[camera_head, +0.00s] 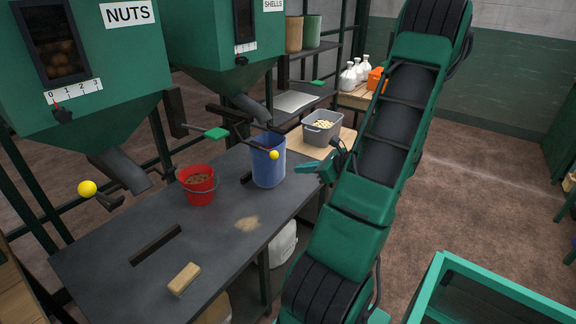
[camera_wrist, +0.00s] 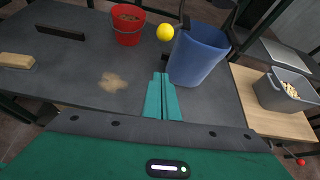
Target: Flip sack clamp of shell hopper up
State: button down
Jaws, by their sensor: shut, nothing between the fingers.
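The shell hopper (camera_head: 215,42), green and labelled SHELLS, stands back centre with its grey spout (camera_head: 250,108) angling down. A dark lever with a yellow ball knob (camera_head: 274,155) reaches out below the spout, in front of the blue bin; it looks like the sack clamp's handle and slopes down toward the knob. The knob also shows in the wrist view (camera_wrist: 165,32), ahead of the fingertips. My gripper (camera_head: 299,168) is shut and empty, right of the knob and apart from it; its teal fingers show in the wrist view (camera_wrist: 162,78).
A blue bin (camera_head: 268,168) and a red bucket (camera_head: 200,190) stand on the dark table (camera_head: 110,250), with a brush (camera_head: 184,278). The nuts hopper (camera_head: 90,90) has another yellow knob (camera_head: 87,188). A grey tub (camera_head: 321,130) sits on the wooden table behind.

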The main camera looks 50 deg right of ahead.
jog(key=w, duration=0.9)
jog(key=shift+a+f, duration=0.3)
jog(key=shift+a, duration=0.1)
